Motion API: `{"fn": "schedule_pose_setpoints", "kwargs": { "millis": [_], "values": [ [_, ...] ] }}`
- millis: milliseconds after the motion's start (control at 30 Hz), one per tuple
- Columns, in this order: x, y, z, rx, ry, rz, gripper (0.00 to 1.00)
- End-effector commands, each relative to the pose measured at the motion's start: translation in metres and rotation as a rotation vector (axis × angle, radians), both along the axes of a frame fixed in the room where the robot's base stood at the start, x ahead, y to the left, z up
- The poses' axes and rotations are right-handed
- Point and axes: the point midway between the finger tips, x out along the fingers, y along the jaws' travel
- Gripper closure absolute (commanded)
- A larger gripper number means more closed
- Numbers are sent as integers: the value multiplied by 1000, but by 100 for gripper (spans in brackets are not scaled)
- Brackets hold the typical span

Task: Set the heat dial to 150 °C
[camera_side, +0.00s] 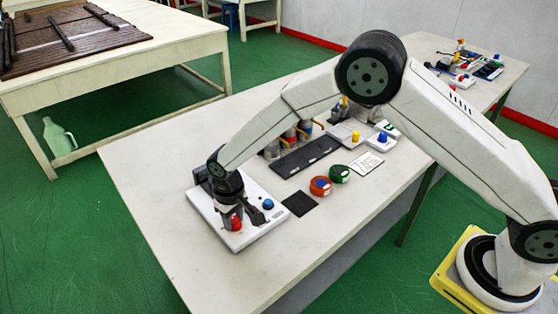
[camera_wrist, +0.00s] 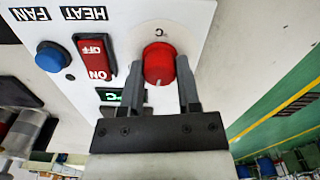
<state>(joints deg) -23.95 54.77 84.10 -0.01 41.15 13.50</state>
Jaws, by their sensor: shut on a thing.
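The red heat dial (camera_wrist: 159,62) sits on a white control panel (camera_wrist: 205,12). My gripper (camera_wrist: 160,70) is shut on the dial, one finger on each side. A white mark on the dial's edge points towards the gripper's base in the wrist view. A small green display (camera_wrist: 107,95) is partly hidden beside a finger, and I cannot read its number. In the side view my gripper (camera_side: 229,212) reaches down over the panel (camera_side: 265,226), and the red dial (camera_side: 236,223) shows at its fingers.
Beside the dial are a red ON/OFF rocker switch (camera_wrist: 93,58) and a blue knob (camera_wrist: 52,57), with HEAT and FAN labels upside down. A black square mat (camera_side: 299,204), an orange-rimmed round container (camera_side: 320,187) and a green one (camera_side: 340,174) stand right of the panel. The table's front is clear.

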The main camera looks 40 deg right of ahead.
Motion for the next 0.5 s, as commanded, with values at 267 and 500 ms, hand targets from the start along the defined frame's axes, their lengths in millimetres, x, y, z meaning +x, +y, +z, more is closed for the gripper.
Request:
{"fn": "schedule_pose_setpoints", "kwargs": {
  "millis": [267,500],
  "values": [
    [0,0,1,0,0,-155,100],
    [0,0,1,0,-1,-202,100]
  ]
}}
